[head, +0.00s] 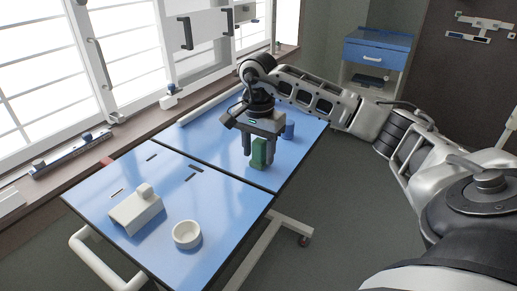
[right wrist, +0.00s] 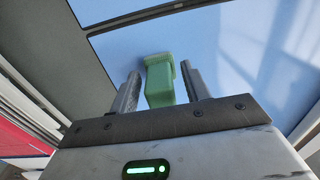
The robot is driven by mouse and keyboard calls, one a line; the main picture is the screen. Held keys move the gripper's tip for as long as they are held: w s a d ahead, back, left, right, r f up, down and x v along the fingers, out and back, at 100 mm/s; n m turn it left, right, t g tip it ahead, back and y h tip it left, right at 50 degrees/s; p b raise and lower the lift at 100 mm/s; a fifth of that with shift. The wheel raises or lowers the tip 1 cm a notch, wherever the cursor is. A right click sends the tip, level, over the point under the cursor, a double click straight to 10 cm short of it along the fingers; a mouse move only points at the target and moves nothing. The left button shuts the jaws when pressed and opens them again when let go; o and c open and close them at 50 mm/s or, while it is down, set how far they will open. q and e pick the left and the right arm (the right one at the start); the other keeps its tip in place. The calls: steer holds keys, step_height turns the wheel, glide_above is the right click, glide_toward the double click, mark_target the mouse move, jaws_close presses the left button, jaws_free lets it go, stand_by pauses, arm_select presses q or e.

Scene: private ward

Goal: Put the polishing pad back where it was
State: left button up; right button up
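A green upright block, which I take for the polishing pad (head: 259,156), stands on the far panel of the blue table (head: 213,135). My right gripper (head: 260,148) points down over it with a finger on each side. In the right wrist view the green pad (right wrist: 160,82) shows between the two spread fingers (right wrist: 162,90), with a narrow gap at least on the left. My left gripper is not in view.
A white bowl (head: 187,235) and a white angular holder (head: 136,212) stand on the near panel. Small dark slots or strips lie mid-table. A blue-topped cabinet (head: 377,52) stands behind.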

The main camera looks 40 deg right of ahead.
mark_target(259, 142)
steer(key=shift+r, duration=0.1)
step_height(259, 142, up, 12)
steer(key=p, duration=0.1)
stand_by(0.4)
stand_by(0.5)
